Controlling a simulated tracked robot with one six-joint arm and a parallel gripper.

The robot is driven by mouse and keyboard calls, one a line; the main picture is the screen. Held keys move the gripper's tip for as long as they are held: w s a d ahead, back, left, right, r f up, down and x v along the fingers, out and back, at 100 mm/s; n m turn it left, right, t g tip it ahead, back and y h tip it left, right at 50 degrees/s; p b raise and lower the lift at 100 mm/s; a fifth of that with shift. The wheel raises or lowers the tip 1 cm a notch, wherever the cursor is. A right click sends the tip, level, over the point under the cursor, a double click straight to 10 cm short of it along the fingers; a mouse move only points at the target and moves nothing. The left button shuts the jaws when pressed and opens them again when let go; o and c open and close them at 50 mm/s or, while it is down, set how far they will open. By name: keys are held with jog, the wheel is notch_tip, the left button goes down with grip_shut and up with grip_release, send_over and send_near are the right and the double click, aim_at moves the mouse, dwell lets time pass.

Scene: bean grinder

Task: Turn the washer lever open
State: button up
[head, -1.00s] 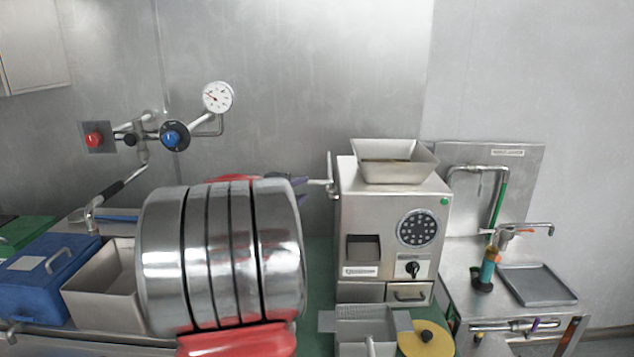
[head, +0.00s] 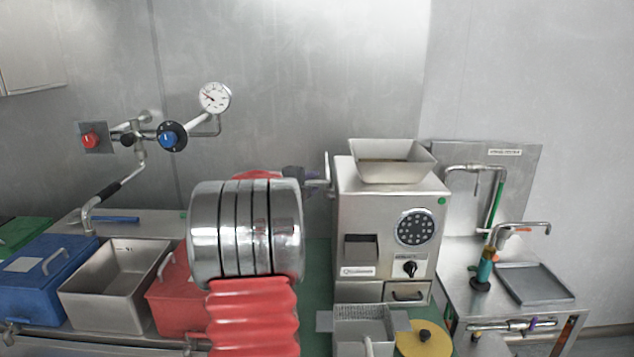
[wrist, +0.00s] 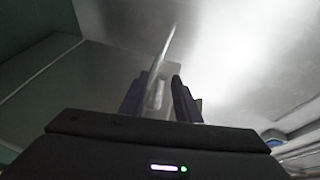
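A thin metal lever (head: 328,178) stands upright at the left side of the grinder (head: 385,215), with a short horizontal stub. My gripper (head: 314,174) is beside this lever, its dark purple fingers pointing right. In the wrist view my gripper (wrist: 160,76) is open, its fingers apart with a metal bar (wrist: 163,58) between them; I cannot tell whether they touch it. At the right, a sink station with a labelled back panel (head: 520,175) carries a chrome spout or lever (head: 525,226) with an orange part. I cannot tell for certain which part is the washer lever.
My silver and red arm covers the middle left. Blue (head: 45,280) and red (head: 185,295) lidded bins and an open steel bin (head: 115,285) stand left. Wall valves and a gauge (head: 215,97) hang above. A hopper (head: 392,160) tops the grinder. The wall area above is clear.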

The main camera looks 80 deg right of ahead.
jog(key=x, duration=0.4)
jog(key=shift+c, duration=0.5)
grip_shut()
jog(key=shift+f, duration=0.1)
